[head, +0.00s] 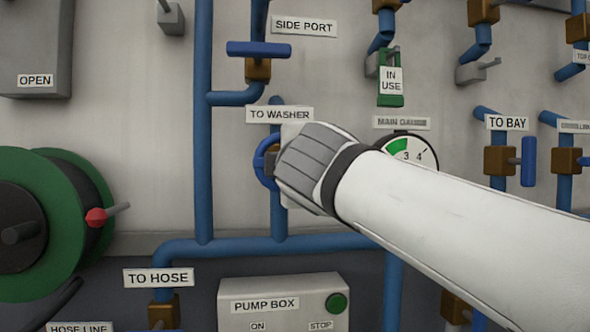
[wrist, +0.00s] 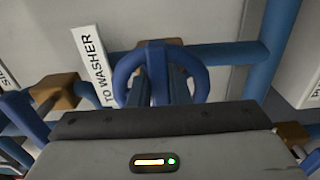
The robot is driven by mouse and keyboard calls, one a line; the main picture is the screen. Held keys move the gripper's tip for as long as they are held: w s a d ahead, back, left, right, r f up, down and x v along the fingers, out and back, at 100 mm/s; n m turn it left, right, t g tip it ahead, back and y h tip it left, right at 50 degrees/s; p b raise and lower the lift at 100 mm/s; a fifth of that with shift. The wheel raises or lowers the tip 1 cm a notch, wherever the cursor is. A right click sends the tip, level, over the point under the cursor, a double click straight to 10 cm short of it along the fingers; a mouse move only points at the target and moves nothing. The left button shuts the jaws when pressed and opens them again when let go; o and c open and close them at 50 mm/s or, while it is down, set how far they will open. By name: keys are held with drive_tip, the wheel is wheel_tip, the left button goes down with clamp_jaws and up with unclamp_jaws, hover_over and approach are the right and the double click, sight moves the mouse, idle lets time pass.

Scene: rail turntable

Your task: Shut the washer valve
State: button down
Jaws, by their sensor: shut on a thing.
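The washer valve's round blue handwheel (head: 264,165) is on a blue pipe below the TO WASHER label (head: 280,114). My gripper (head: 280,165) is at the handwheel and covers its right part and most of the valve body in the head view. In the wrist view the handwheel (wrist: 200,72) arches beyond the gripper body, and my gripper (wrist: 160,90) is shut on it. The TO WASHER label (wrist: 92,66) also shows there, to the left of the wheel. The fingertips themselves are partly hidden.
Above is the SIDE PORT valve with a blue lever (head: 259,49) lying crosswise. A green IN USE tag (head: 390,88) hangs at upper right. The gauge (head: 408,150) is partly behind my arm. A green hose reel (head: 70,205) stands at left, the pump box (head: 283,304) below.

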drive_tip(key=shift+f, duration=0.15)
drive_tip(key=c, duration=1.4)
unclamp_jaws()
drive_tip(key=shift+o, duration=0.2)
drive_tip(key=b+v, duration=0.1)
drive_tip(key=v, duration=0.6)
drive_tip(key=shift+s, duration=0.4)
drive_tip(key=shift+s, duration=0.1)
